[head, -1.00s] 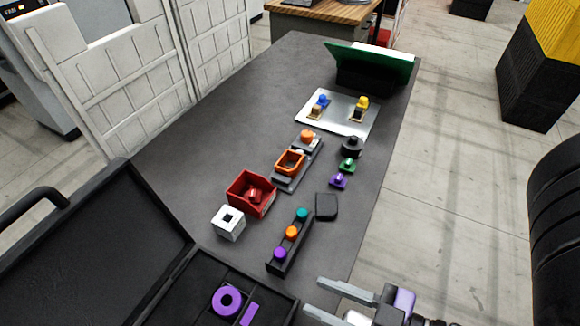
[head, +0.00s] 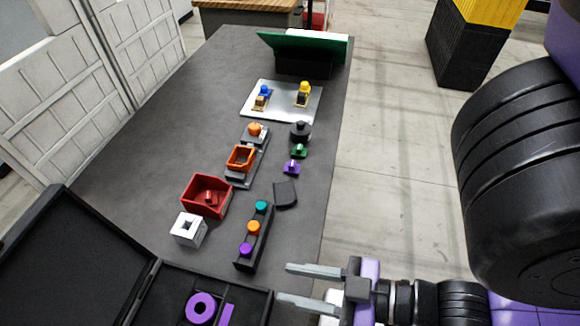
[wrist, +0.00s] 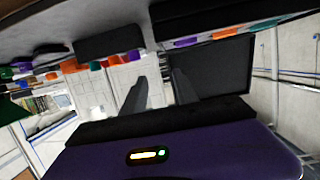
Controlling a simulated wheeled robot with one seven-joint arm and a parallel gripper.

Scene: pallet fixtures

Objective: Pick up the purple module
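The purple module (head: 291,167) is a small purple block with a raised top. It sits on the dark table, just in front of a similar green module (head: 299,150). My gripper (head: 285,282) is open and empty, near the table's right edge at the front. It is well apart from the purple module, nearer the camera. In the wrist view the open fingers (wrist: 159,88) have nothing between them. A small purple shape shows at that view's far left edge, but I cannot tell if it is the module.
A black rack (head: 240,258) with purple, orange and teal knobs stands left of my gripper. A black block (head: 285,195) lies just in front of the module. A red bin (head: 190,203), white cube (head: 185,232) and open black case (head: 150,275) are further left.

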